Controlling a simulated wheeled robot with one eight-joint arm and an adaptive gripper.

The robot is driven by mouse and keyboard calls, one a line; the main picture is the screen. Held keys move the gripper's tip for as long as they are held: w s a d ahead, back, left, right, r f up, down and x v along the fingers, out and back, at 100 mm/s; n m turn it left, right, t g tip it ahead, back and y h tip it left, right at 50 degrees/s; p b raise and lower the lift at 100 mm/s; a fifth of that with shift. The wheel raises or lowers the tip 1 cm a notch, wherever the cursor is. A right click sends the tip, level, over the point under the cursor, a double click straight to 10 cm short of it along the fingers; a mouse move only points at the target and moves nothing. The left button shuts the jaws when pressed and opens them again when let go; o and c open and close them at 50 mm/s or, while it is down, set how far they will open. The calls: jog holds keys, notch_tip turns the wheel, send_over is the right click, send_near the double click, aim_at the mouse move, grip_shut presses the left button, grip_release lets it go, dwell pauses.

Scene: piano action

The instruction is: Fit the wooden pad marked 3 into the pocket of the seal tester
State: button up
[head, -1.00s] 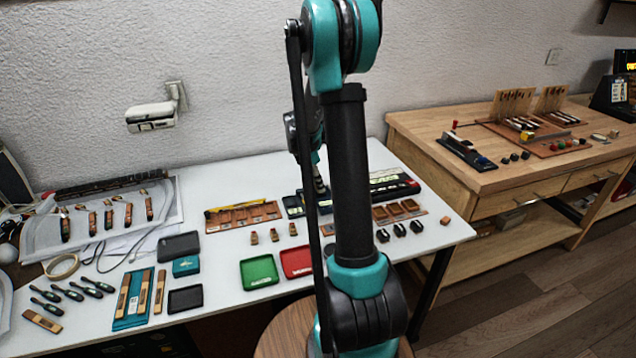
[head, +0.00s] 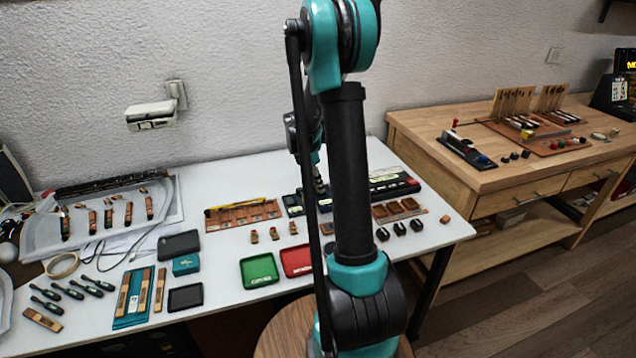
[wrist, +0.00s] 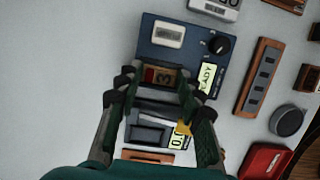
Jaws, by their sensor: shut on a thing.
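The wooden pad marked 3 (wrist: 165,77) shows between my fingertips in the wrist view, with a red patch at its left. My gripper (wrist: 155,82) is shut on it, over the near part of a dark blue box with a black knob and a lit READY display, seemingly the seal tester (wrist: 158,53). The pocket is hidden by the pad and fingers, and I cannot tell whether the pad is in it or above it. In the head view the seal tester (head: 292,203) is partly behind my arm, which hides the pad.
A grey device with a numeric display (wrist: 150,131) lies below the tester in the wrist view. A wooden strip (wrist: 259,75), a round dark puck (wrist: 288,120) and a red tray (wrist: 266,160) are at right. White table is clear at left.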

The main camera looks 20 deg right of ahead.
dwell(0.3)
jog(key=o, duration=1)
jog(key=shift+c, duration=0.2)
jog(key=shift+r, duration=0.1)
jog(key=shift+r, duration=3.4)
